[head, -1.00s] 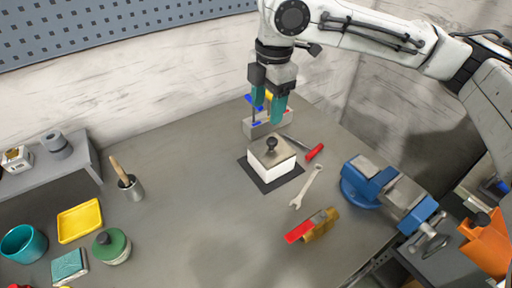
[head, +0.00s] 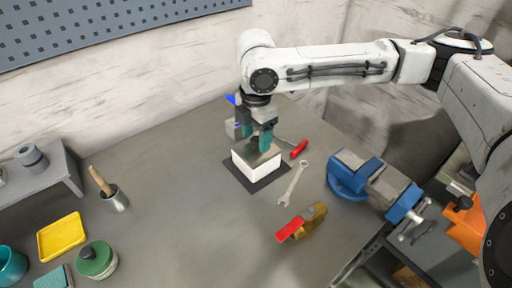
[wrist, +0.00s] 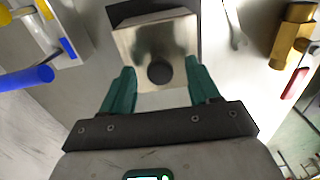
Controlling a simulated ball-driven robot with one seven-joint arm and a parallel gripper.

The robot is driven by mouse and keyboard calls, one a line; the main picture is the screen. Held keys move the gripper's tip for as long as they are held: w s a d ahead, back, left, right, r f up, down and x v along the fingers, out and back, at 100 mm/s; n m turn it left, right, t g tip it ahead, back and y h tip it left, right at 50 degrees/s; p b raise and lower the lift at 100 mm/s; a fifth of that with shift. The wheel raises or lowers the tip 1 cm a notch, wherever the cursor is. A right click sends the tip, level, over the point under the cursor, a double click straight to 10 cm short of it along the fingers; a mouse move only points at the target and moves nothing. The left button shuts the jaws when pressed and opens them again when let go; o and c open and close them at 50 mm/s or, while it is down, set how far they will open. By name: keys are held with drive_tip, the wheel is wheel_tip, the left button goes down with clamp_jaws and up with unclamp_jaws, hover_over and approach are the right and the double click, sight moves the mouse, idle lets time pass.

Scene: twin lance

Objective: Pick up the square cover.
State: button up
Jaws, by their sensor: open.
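The square cover (wrist: 135,45) is a metallic plate with a round dark knob (wrist: 159,72). It sits on a white square box (head: 243,165), which stands on a dark mat (head: 271,179). My gripper (wrist: 158,85) has teal fingers and is open. In the wrist view the fingertips lie on either side of the knob, with gaps between them and it. In the head view my gripper (head: 258,142) is right over the cover and hides the knob and much of the cover. I cannot tell the exact height of the fingertips relative to the knob.
A wrench (head: 293,184) and a red-handled tool (head: 299,149) lie right of the mat. A blue vise (head: 347,180) stands farther right, a red and yellow tool (head: 302,222) in front. A grey block with blue parts (wrist: 55,30) is close behind.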

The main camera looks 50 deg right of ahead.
drive_tip(key=shift+f, duration=0.45)
clamp_jaws()
idle(0.3)
drive_tip(key=shift+r, duration=0.1)
